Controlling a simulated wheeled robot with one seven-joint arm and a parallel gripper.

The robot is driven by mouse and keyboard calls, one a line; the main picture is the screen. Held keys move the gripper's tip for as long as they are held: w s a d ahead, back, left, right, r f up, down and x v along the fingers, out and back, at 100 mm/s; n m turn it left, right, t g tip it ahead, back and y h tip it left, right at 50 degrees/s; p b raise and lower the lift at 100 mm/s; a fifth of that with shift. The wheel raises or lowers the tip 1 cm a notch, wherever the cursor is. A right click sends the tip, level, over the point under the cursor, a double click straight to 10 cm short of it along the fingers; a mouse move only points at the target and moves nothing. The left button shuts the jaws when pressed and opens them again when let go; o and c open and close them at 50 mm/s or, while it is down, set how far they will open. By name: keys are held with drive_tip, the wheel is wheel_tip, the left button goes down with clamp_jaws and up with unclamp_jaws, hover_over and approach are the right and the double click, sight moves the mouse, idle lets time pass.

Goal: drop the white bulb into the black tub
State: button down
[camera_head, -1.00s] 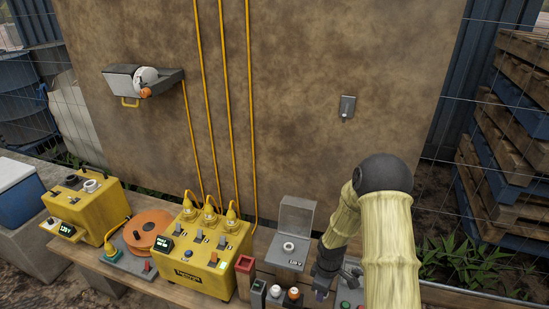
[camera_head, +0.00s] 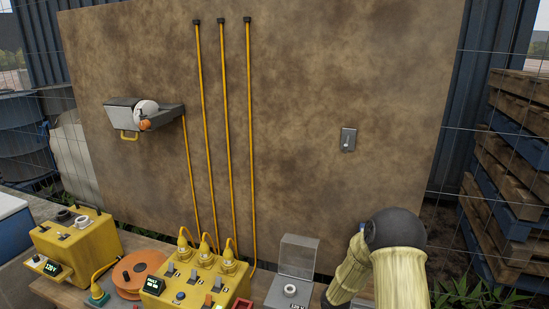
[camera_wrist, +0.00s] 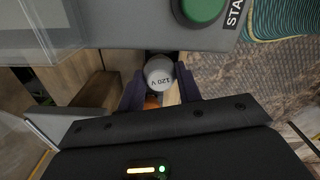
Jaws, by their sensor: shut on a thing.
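In the wrist view, my gripper (camera_wrist: 161,88) is shut on a pale, rounded bulb (camera_wrist: 159,71) marked "120 V". A small orange part shows below the pale top, between the fingers. The gripper's dark fingers press on both sides of it. A grey unit with a green button lies just beyond the bulb; I cannot tell whether they touch. In the head view, my gripper and the bulb are below the lower edge of the picture. I cannot make out a black tub in either view.
In the head view, a grey open-lidded box (camera_head: 285,292) with a white ring stands left of my arm. Yellow boxes (camera_head: 188,291) and an orange reel (camera_head: 133,270) are farther left. The wrist view shows a green button (camera_wrist: 201,7) on the grey unit (camera_wrist: 120,28).

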drive_tip(key=shift+f+b, duration=1.65)
drive_tip(key=shift+f, duration=0.55)
drive_tip(key=c, duration=0.9)
unclamp_jaws()
drive_tip(key=shift+r, duration=0.1)
wheel_tip(320, 180, up, 17)
drive_tip(key=p, duration=0.4)
drive_tip(key=shift+r+p, duration=0.15)
drive_tip(key=shift+p, duration=0.25)
